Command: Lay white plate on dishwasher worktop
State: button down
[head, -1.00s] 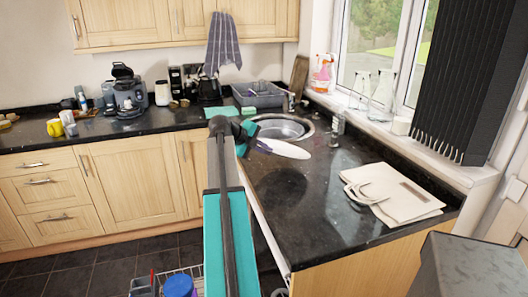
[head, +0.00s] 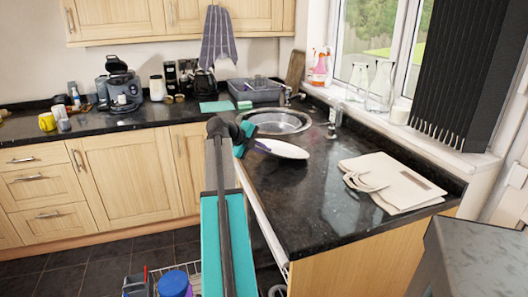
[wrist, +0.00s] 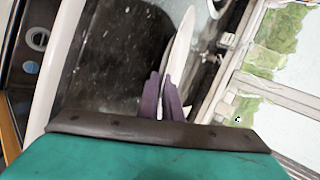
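The white plate (head: 282,148) is held in the air over the black worktop (head: 290,215), just in front of the round sink. It is tilted in the head view. My gripper (wrist: 163,98) has its purple fingers closed on the plate's edge, and the plate (wrist: 180,42) stands out from between them in the wrist view. In the head view my arm hides most of the gripper. The dishwasher's white front edge shows below the worktop, beside my arm.
A round metal sink (head: 277,122) and a tap (head: 333,120) lie behind the plate. A folded cream bag (head: 392,182) lies on the worktop at the right. The worktop between bag and arm is clear. An open rack (head: 165,275) with a blue container is low at the front.

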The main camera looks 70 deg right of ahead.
dwell(0.4)
jog(key=c, duration=1.5)
grip_release()
jog(key=shift+f, duration=0.15)
jog(key=shift+c, duration=0.2)
jog(key=shift+w+a, duration=0.1)
jog(key=shift+a, duration=0.05)
jog(key=v, duration=0.6)
jog(key=shift+a+r+b, duration=0.25)
jog(key=shift+r+b, duration=0.05)
jog(key=shift+r, duration=0.05)
jog(key=shift+w, duration=0.1)
dwell(0.3)
notch_tip(320, 180, up, 9)
jog(key=p, duration=0.9)
jog(key=shift+r+p, duration=0.55)
